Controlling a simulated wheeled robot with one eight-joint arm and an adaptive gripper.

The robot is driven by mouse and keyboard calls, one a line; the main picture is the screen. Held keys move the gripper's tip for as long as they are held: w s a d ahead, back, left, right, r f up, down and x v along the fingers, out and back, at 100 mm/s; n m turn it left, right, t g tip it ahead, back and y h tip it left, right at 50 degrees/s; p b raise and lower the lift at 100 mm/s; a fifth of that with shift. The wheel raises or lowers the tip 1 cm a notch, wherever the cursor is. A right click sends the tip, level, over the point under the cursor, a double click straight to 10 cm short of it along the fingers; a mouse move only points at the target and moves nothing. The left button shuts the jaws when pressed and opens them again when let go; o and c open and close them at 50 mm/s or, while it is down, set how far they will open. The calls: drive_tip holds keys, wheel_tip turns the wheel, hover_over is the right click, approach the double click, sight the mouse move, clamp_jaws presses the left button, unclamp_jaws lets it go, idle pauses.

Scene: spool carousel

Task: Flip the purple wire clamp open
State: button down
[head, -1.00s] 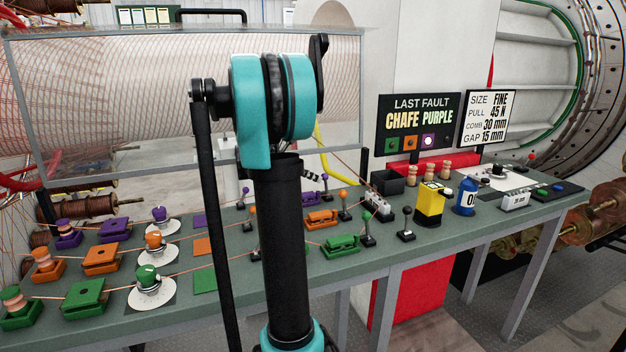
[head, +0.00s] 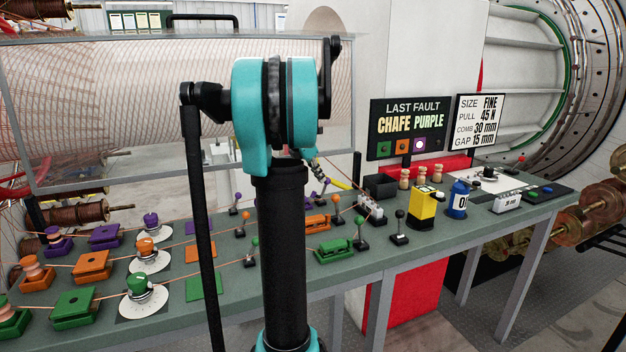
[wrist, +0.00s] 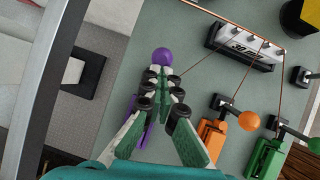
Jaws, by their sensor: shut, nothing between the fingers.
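The purple wire clamp (wrist: 148,136) is mostly hidden behind my gripper in the wrist view; a purple strip shows beside the left finger. A purple ball (wrist: 163,56) stands just beyond my fingertips. My gripper (wrist: 160,76) is shut and empty, its fingertips close together above the clamp's row; I cannot tell whether it touches the clamp. In the head view my gripper (head: 317,168) shows partly, just right of my arm, which hides much of the clamp area. The clamp's lid position cannot be made out.
An orange clamp (wrist: 211,138) and a green clamp (wrist: 264,158) lie to the right, with ball-topped posts near them. A white comb block (wrist: 240,45) stands beyond, with wires running to it. A yellow device (head: 424,208) stands farther right. The bench's left edge is close in the wrist view.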

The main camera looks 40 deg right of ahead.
drive_tip(key=shift+s+d+y, duration=0.15)
drive_tip(key=shift+d+y, duration=0.4)
drive_tip(key=shift+y, duration=0.15)
drive_tip(key=shift+r, duration=0.1)
drive_tip(key=shift+r, duration=0.7)
